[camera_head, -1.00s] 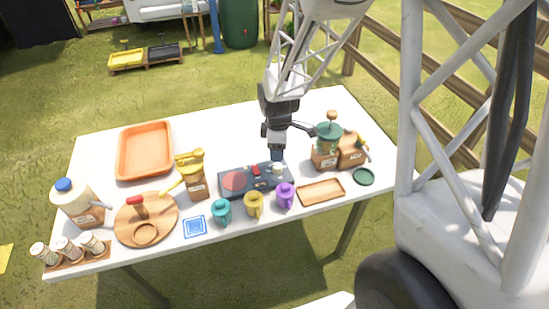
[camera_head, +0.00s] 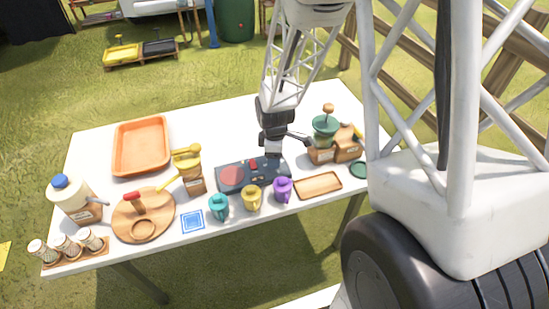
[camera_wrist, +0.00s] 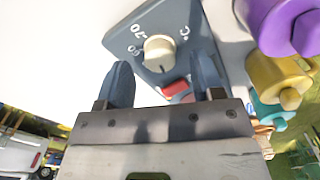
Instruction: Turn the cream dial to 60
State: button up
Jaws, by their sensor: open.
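The cream dial (camera_wrist: 160,52) sits on the dark blue-grey panel of a small appliance (camera_wrist: 192,32). In the wrist view, white marks for 70, 60 and °C stand around it, upside down. A thin dark line on the dial seems to point towards the red switch (camera_wrist: 175,89). My gripper (camera_wrist: 163,73) is open, with its fingers apart on either side of the dial's near edge; I cannot tell whether they touch it. In the head view, my gripper (camera_head: 274,151) is over the right part of the appliance (camera_head: 240,186) and hides the dial.
Teal, yellow and purple mugs (camera_head: 283,189) stand along the appliance's front. A green-topped grinder (camera_head: 325,130) and a wooden tray (camera_head: 318,186) are to the right. A honey jar (camera_head: 193,181) stands left of the appliance. The table behind it is mostly clear.

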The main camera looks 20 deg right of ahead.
jog(key=shift+f, duration=0.9)
jog(key=c, duration=0.9)
